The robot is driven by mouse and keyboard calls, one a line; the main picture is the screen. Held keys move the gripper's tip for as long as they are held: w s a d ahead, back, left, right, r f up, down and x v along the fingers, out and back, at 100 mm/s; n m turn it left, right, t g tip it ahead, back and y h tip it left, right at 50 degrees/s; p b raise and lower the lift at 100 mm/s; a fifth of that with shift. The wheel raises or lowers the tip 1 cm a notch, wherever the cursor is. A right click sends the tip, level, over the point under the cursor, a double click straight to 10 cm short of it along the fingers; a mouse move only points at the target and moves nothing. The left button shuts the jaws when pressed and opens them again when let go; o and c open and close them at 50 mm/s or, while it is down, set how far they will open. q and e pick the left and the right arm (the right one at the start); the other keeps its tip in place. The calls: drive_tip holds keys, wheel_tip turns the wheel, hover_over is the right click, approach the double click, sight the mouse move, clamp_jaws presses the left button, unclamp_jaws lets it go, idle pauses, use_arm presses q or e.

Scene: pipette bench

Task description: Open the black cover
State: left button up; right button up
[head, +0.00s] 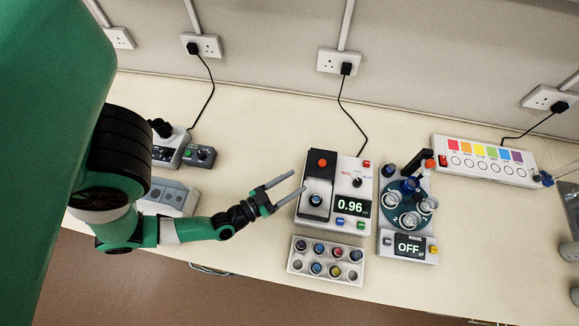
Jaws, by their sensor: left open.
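A white instrument (358,163) with a lit 0.96 display stands mid-bench. On its left side is a black cover (319,170) with a red-orange knob on top. Just in front of the cover is a dark well holding a blue-capped vial (316,200), visible from above. My left gripper (298,181) is open and empty. Its two fingers point right, with the tips close to the left edge of the instrument beside the cover. I cannot tell the gap or height between tips and cover. My right gripper is not in view.
A rack (327,260) of coloured vials stands in front of the instrument. A rotor device (403,246) reading OFF is close on the right. A colour-key box (485,160) is at the back right. Small grey devices (170,197) lie left, by my arm. A cable rises behind the instrument.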

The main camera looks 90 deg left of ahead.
use_arm(q)
drive_tip(key=shift+s+d+f, duration=0.15)
drive_tip(key=shift+s+f, duration=0.05)
drive_tip(key=shift+s, duration=0.55)
